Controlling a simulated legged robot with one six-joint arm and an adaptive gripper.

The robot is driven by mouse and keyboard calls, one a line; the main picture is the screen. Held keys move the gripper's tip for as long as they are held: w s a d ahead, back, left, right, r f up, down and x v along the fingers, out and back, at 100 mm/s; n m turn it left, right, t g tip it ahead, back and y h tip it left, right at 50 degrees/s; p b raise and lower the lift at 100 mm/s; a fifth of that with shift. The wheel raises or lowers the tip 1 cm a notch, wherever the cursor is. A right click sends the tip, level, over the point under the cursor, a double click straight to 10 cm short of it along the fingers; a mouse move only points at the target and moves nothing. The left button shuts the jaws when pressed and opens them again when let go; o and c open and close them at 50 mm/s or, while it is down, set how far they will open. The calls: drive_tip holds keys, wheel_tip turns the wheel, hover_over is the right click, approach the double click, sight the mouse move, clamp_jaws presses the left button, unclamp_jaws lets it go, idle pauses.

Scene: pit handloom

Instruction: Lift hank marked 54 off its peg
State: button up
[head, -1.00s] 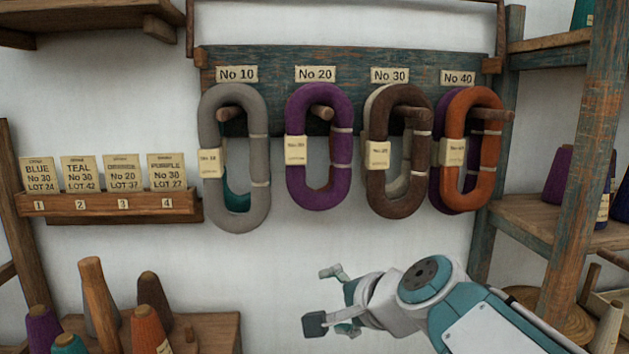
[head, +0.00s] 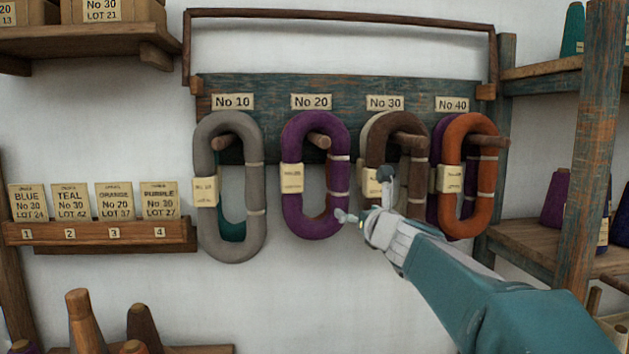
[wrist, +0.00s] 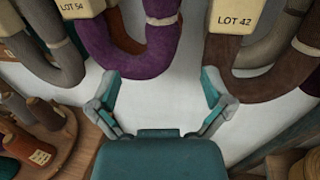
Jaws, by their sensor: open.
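The purple hank (head: 297,215) hangs on the peg (head: 318,141) under the No 20 sign. In the wrist view, the tag (wrist: 82,8) on the left side of this purple hank (wrist: 150,60) reads LOT 54. A brownish hank (head: 331,200) shows partly behind it. My gripper (head: 366,197) is open and empty, in front of the wall between the purple hank and the brown hank. In the wrist view its spread fingers (wrist: 160,88) lie below the purple hank's lower loop. No grip on any hank shows.
The brown hank (head: 413,160), tagged LOT 42 in the wrist view, hangs close on the right, partly hidden by my gripper. Orange (head: 480,210) and grey (head: 207,230) hanks hang on other pegs. A card rack (head: 100,235) stands left; shelves (head: 545,240) stand right.

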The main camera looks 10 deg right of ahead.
sight(344, 201)
drive_tip(key=w, duration=0.3)
drive_tip(key=w+a, duration=0.1)
drive_tip(key=w, duration=0.6)
drive_tip(key=shift+w+a+r, duration=0.1)
drive_tip(key=shift+w+a, duration=0.1)
drive_tip(key=shift+a, duration=0.2)
drive_tip(key=c, duration=1.3)
